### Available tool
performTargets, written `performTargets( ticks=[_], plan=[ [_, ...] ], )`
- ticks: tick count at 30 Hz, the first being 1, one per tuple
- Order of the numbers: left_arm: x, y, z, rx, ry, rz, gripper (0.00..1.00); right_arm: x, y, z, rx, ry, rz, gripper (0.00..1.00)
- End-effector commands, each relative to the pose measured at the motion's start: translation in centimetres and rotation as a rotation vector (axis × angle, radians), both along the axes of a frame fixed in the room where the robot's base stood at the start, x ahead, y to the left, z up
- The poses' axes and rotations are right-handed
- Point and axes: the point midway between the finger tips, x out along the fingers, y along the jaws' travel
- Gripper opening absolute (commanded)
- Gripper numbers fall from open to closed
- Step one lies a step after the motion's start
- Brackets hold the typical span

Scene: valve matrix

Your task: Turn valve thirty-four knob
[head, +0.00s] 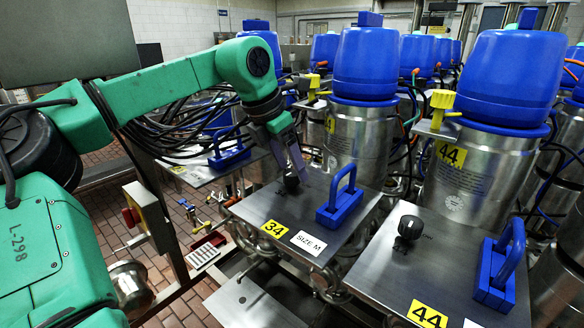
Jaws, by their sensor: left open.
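The black knob (291,184) of valve thirty-four stands on a steel top plate (262,208) that bears a yellow "34" label (273,229). My left gripper (293,165) reaches down from the green arm to just above and behind this knob in the head view. Its grey fingers overlap the knob's upper part, and I cannot tell whether they touch it. The gripper is open. The finger gap and part of the knob are hidden. My right gripper is not in view.
A blue handle (340,198) stands right of the knob, near a "SIZE M" label (308,243). Valve forty-four's plate, with its own black knob (410,228) and blue handle (498,270), is at the right. Blue-topped steel cylinders (362,140) stand behind. Black cables (190,125) hang behind my arm.

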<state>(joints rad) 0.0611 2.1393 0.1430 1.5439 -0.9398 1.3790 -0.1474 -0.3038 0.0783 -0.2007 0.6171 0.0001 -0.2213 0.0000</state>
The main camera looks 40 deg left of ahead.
Motion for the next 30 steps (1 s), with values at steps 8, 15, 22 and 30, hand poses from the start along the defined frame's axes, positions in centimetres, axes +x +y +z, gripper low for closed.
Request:
performTargets(
  ticks=[8,15,22,30],
  plan=[
    [0.57,-0.15,-1.44,-0.001,-0.001,-0.001,0.74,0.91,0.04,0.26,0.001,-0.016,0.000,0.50],
    [0.57,-0.14,-1.40,-0.001,-0.001,-0.001,0.24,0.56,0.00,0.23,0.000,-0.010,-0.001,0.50],
    [0.56,-0.15,-1.39,-0.001,-0.001,0.002,0.00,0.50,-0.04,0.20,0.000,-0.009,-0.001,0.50],
    [0.57,-0.15,-1.41,0.001,-0.002,0.063,0.00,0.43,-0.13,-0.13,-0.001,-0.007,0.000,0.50]
  ],
)
